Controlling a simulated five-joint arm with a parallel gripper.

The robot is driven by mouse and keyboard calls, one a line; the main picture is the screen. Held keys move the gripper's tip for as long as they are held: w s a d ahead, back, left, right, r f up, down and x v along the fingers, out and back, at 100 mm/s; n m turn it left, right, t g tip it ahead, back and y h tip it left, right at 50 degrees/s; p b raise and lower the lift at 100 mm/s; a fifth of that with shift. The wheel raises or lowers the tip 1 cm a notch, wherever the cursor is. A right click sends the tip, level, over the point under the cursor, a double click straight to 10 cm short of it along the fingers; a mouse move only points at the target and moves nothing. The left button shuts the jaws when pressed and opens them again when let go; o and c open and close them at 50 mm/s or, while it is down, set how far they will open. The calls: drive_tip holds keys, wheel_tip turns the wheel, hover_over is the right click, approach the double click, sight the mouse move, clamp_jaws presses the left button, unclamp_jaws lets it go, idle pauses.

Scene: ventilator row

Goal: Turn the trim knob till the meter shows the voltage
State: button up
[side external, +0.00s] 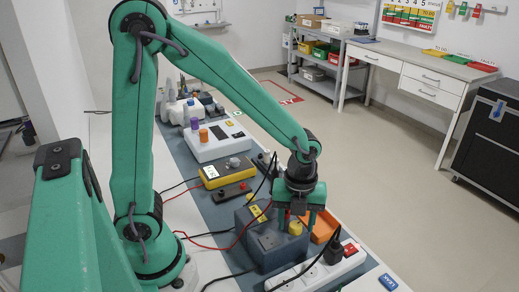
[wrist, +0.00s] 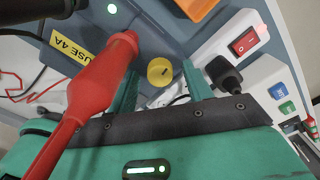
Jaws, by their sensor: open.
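The trim knob is a yellow round cap with a dark slot (wrist: 160,71), on the grey-blue power unit (side external: 268,240). In the side external view the yellow knob (side external: 295,228) is just below my gripper's fingers. My gripper (side external: 297,216) is open, pointing down, with one green finger on either side of the knob. In the wrist view the knob shows between the fingertips; I cannot tell whether they touch it. The meter (side external: 226,175) is a yellow box with a pale display, farther back along the bench; its reading is too small to read.
A red probe (wrist: 100,80) stands close beside the left finger in the wrist view. A white power strip with a red switch (wrist: 243,43) and a black plug (wrist: 222,74) is at the right. An orange tray (side external: 324,226) lies behind the gripper. Red and black cables cross the bench.

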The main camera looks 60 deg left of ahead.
drive_tip(key=c, duration=1)
drive_tip(key=shift+o, duration=0.2)
drive_tip(key=shift+n, duration=0.5)
drive_tip(key=n, duration=0.9)
drive_tip(key=o, duration=1)
drive_tip(key=shift+c, duration=0.2)
